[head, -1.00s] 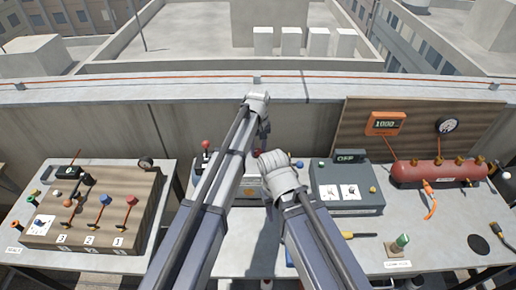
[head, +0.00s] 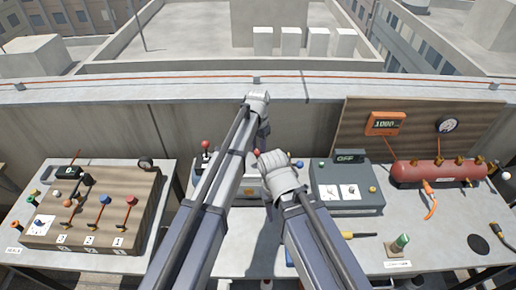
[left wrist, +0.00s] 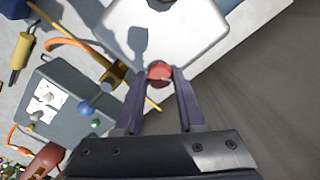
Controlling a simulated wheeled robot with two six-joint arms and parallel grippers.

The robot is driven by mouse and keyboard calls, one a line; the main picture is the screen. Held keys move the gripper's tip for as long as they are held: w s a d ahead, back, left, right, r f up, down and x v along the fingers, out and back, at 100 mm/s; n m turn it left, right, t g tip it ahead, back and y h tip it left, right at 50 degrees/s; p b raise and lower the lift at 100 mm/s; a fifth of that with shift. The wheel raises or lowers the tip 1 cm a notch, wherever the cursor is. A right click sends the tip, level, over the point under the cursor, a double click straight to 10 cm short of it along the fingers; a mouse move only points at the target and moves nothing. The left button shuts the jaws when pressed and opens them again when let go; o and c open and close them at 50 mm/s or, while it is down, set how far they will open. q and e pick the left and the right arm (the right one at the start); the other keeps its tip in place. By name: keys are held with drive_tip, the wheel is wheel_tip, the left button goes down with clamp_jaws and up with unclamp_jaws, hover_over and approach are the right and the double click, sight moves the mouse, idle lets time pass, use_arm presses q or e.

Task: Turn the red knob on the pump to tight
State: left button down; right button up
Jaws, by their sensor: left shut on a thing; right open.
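The pump (head: 249,190) is a pale box with an orange label on the middle of the table, largely hidden behind my arms in the head view. Its red knob (left wrist: 159,72) shows in the left wrist view at the pump's edge, between the fingertips of my left gripper (left wrist: 160,74), which is shut on it. In the head view the left gripper (head: 261,145) reaches down at the pump's far right, with a bit of red (head: 256,152) beside it. My right gripper (head: 273,160) is close by, open; its fingertips are hidden. I cannot read any knob marking.
A grey box (head: 346,203) with dials stands right of the pump, with a red tank (head: 430,170) further right. A wooden lever panel (head: 100,205) is on the left table. A red-tipped lever (head: 205,146) rises left of my left arm. A parapet wall runs behind.

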sight(258, 151)
use_arm(q)
drive_tip(key=m, duration=0.3)
drive_tip(key=shift+m, duration=2.1)
drive_tip(key=c, duration=0.5)
unclamp_jaws()
wheel_tip(258, 151, up, 8)
drive_tip(key=p, duration=0.8)
drive_tip(key=shift+f, duration=0.1)
